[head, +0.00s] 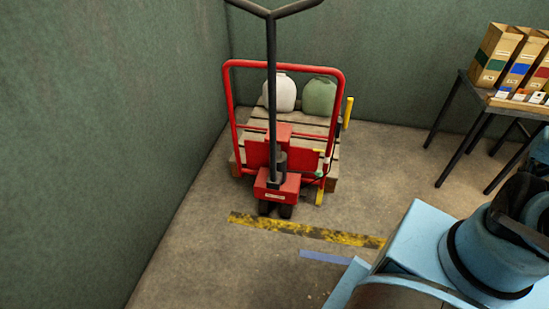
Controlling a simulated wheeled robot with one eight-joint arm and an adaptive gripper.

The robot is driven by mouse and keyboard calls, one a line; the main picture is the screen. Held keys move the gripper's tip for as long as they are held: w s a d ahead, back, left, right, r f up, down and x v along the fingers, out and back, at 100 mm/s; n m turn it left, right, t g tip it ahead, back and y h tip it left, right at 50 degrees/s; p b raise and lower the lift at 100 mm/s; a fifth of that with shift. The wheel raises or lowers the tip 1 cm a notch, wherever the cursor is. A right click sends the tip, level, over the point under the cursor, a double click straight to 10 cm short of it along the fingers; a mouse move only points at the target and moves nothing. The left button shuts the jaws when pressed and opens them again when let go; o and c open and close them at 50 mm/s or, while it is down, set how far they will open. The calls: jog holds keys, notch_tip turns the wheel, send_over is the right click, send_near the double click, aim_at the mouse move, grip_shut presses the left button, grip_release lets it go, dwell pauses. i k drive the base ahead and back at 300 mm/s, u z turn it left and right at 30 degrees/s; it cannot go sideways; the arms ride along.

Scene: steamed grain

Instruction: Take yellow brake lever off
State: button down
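A red pallet truck (270,188) with a black tow handle (271,90) stands by the left wall, with a red tube frame (233,115) behind it. A yellow bar (347,112) sticks up at the right side of the frame. A second, smaller yellow piece (319,197) shows low at the frame's right foot. I cannot tell for sure which of the two is the brake lever. My gripper is not visible; only blue parts of my own body and arm show at the bottom right, well apart from the truck.
A wooden pallet (313,125) behind the frame carries a white sack (281,92) and a green sack (319,96). A black-and-yellow floor stripe (300,230) and a blue strip (325,257) lie in front. A table (470,93) with box files (497,55) stands right. Floor between is clear.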

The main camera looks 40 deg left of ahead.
aim_at(350, 101)
jog(key=k, duration=1.1)
jog(key=u, duration=1.3)
jog(key=i, duration=1.05)
jog(key=z, duration=0.4)
